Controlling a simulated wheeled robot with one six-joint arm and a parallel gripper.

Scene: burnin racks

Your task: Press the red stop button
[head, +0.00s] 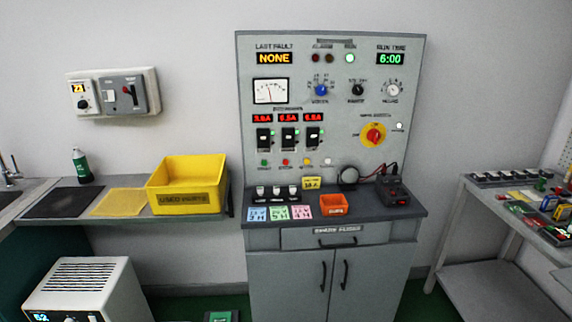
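A grey control panel (340,180) stands upright against the wall at the middle of the head view. Low on it is a row of small round buttons. A small red button (285,162) sits second from the left, between a green button (264,162) and an amber one (306,162). Its label is too small to read surely. A larger red knob (374,134) on a yellow disc is to the right and higher. My gripper is not in view.
A grey cabinet (285,285) with a worktop is below the panel, holding coloured cards, an orange bin (334,205) and a dark meter with leads (394,190). A yellow bin (188,183) is on the left bench. A cluttered table (480,205) stands right.

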